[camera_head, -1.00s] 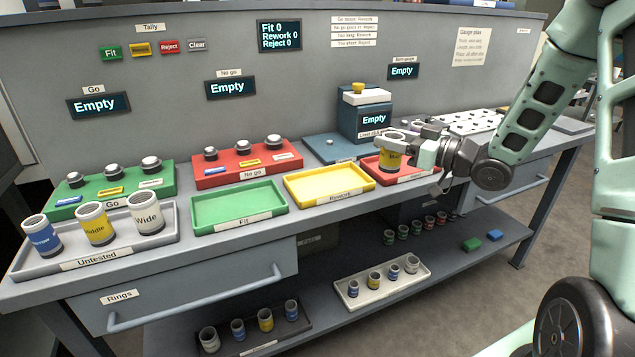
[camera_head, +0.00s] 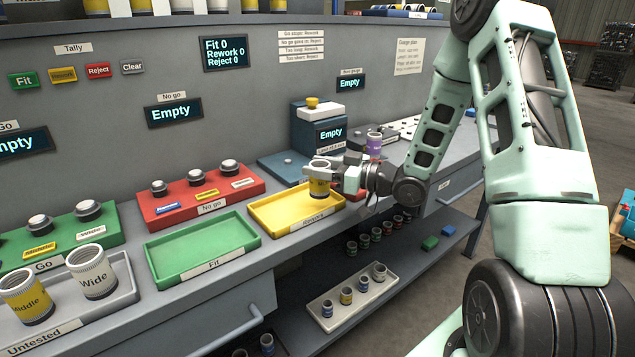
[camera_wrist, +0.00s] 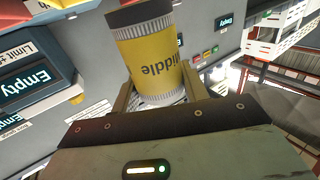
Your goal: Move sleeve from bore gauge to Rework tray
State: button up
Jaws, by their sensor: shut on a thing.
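My gripper (camera_head: 333,183) is shut on a yellow sleeve (camera_head: 319,188) with grey ends. It holds the sleeve upright near the right end of the yellow Rework tray (camera_head: 262,219). In the wrist view the same sleeve (camera_wrist: 155,62) shows the word "Middle" between the fingers. I cannot tell whether its bottom touches the tray. The Rework tray looks empty otherwise.
The green Fit tray (camera_head: 200,255) is empty, left of Rework. The red No go block (camera_head: 190,206) stands behind it. The Untested tray (camera_head: 75,325) holds a Middle and a Wide sleeve. The Reject tray is mostly hidden by my gripper.

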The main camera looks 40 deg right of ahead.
jog(key=shift+f, duration=1.7)
jog(key=shift+f, duration=0.1)
jog(key=o, duration=1.2)
jog(key=shift+o, duration=0.2)
jog(key=b+v, duration=0.1)
jog(key=v, duration=1.1)
jog(key=shift+s, duration=0.1)
